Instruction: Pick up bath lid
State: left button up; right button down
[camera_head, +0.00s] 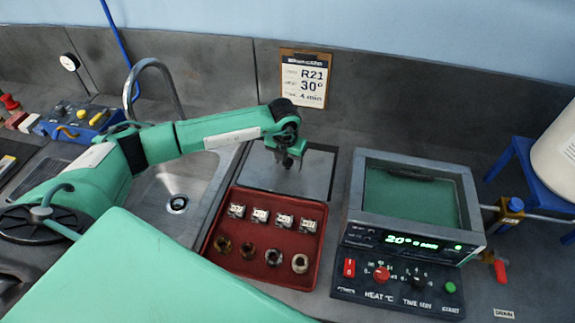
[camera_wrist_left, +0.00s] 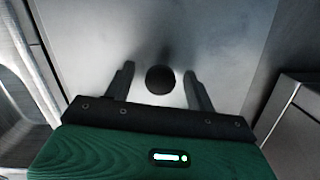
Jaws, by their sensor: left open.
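The bath lid (camera_head: 317,178) is a flat grey metal plate lying behind the red tray. In the left wrist view the lid (camera_wrist_left: 215,40) fills most of the picture, with its round black knob (camera_wrist_left: 160,79) in the middle. My left gripper (camera_head: 289,164) is over the lid and hides the knob in the head view. In the wrist view the open fingers of my left gripper (camera_wrist_left: 159,70) stand on either side of the knob, with a gap at each side. The bath (camera_head: 357,190) stands right of the lid, its top open over a green interior. My right gripper is not in view.
A red tray (camera_head: 264,228) with several labelled pieces and several rings lies in front of the lid. A sink (camera_head: 160,205) with a curved tap is on the left. A control panel (camera_head: 397,295) is in front of the bath. A card (camera_head: 305,78) leans behind.

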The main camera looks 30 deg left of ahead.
pick_arm(q)
jog(key=shift+f, duration=0.15)
jog(key=shift+c, duration=0.5)
grip_shut()
jog(key=shift+w, duration=0.1)
jog(key=shift+r+b, duration=0.3)
jog(key=shift+r, duration=0.35)
notch_tip(320, 180, up, 18)
jog(key=f+b, duration=0.1)
jog(key=b, duration=0.4)
notch_tip(320, 180, up, 5)
jog(key=p, duration=0.1)
send_over(288, 160)
jog(key=shift+r, duration=0.2)
